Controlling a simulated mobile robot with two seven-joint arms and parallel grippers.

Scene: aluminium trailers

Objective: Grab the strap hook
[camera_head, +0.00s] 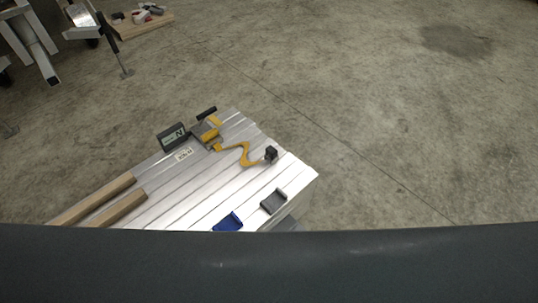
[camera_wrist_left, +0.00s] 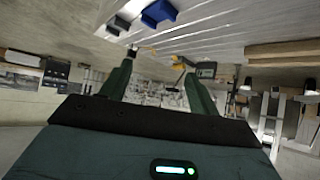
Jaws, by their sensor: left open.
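A yellow strap (camera_head: 240,153) lies in a bent line on the silver slatted trailer bed. It runs from a yellow and grey ratchet (camera_head: 207,131) to a small black strap hook (camera_head: 271,154) near the bed's edge. In the left wrist view, which is turned upside down, the strap (camera_wrist_left: 150,49) and the ratchet (camera_wrist_left: 179,61) appear small beyond the fingers. My right gripper is not in view.
On the bed (camera_head: 196,190) are a blue tray (camera_head: 228,222), a dark grey tray (camera_head: 273,201), two wooden beams (camera_head: 118,208) and a small display (camera_head: 172,136). Concrete floor right of the bed is clear. A wooden pallet (camera_head: 140,24) with items stands far back.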

